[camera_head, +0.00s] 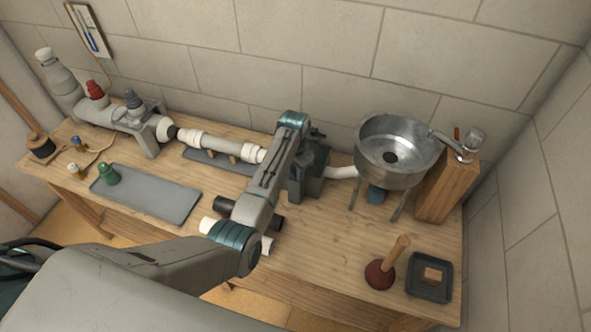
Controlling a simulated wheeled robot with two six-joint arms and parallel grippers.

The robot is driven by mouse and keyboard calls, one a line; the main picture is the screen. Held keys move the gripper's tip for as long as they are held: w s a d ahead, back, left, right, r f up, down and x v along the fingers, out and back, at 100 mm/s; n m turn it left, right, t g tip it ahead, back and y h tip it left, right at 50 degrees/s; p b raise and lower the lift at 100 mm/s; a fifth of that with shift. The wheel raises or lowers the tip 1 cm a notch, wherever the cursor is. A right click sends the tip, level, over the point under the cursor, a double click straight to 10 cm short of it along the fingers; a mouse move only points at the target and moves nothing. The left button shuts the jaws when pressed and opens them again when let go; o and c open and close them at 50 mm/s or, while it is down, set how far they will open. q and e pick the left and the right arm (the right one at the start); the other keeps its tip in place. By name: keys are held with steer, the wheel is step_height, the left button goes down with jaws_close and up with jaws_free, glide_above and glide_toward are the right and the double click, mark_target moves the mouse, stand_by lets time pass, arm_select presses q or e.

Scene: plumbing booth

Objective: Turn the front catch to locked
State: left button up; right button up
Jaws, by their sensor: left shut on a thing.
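My left arm reaches in from the lower left and bends over the middle of the bench. My left gripper (314,137) is at its far end, at the top of a dark grey clamp block (306,178) on the pipe line. The gripper is small here and partly hidden behind my own wrist. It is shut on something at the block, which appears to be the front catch. The catch itself is hidden, so I cannot tell its angle. My right gripper is not in view.
A metal basin (388,150) on legs stands right of the clamp block, beside a wooden block (446,187). A plunger (380,274) and a dark square tray (430,291) are front right. Loose pipe pieces lie under my arm.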

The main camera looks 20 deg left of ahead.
mark_target(295, 171)
arm_select(q)
steer(key=o, duration=1)
steer(key=shift+w, duration=0.1)
step_height(295, 171, up, 11)
steer(key=b, duration=0.3)
